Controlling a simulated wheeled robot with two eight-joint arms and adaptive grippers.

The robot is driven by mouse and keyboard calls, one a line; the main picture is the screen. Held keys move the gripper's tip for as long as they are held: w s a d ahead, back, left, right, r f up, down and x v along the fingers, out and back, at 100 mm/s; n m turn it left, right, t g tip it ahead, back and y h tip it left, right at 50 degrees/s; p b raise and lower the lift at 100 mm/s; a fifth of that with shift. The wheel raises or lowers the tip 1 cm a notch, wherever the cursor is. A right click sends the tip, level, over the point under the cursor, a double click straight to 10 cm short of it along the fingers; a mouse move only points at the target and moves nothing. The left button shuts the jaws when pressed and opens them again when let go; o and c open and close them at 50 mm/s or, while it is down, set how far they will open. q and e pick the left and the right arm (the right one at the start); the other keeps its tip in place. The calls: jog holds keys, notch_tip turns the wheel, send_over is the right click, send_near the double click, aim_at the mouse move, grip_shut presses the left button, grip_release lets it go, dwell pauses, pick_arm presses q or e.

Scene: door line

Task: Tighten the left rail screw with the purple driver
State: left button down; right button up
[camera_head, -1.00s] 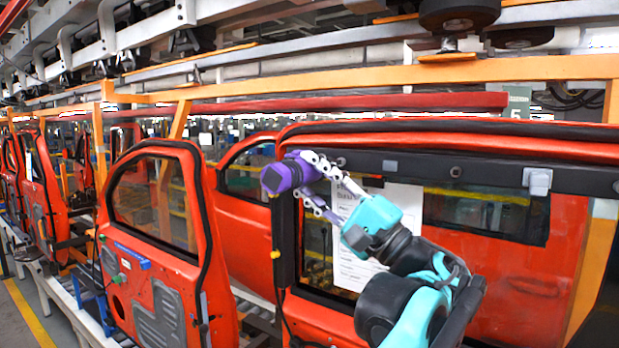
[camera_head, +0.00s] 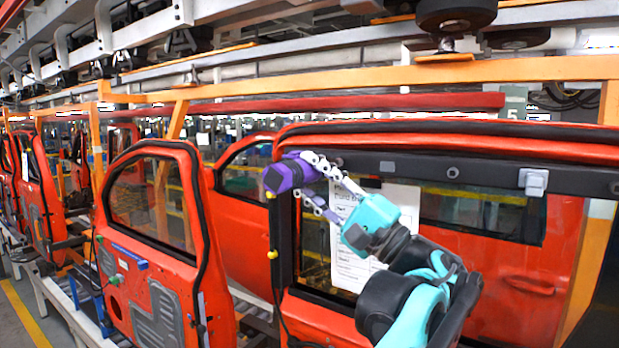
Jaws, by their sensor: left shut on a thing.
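The purple driver (camera_head: 280,178) is at the upper left corner of the near red door's window frame. My left gripper (camera_head: 303,174) is shut on it, with its linked fingers reaching up and left from the teal wrist. The driver's tip is not clear, and I cannot tell whether it touches the frame. A dark rail (camera_head: 490,177) runs along the top of the window, to the right of the driver. A small dark round part (camera_head: 338,162) sits at the rail's left end, just right of the driver; I cannot tell if it is the left screw. My right gripper is not in view.
A printed white sheet (camera_head: 352,262) hangs behind my gripper in the near door's window. A grey block (camera_head: 388,167), a knob (camera_head: 453,172) and a light grey box (camera_head: 534,181) sit along the rail. Another red door (camera_head: 150,262) stands to the left, with orange beams (camera_head: 400,76) above.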

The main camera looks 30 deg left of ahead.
aim_at(293, 187)
pick_arm(q)
jog(key=shift+w+r, duration=0.1)
jog(key=shift+w, duration=0.3)
dwell(1.2)
jog(key=shift+s, duration=0.55)
jog(key=shift+s+a, duration=0.1)
jog(key=shift+s, duration=1.1)
jog(key=shift+s+a, duration=0.1)
jog(key=shift+s, duration=1.6)
jog(key=shift+w, duration=0.15)
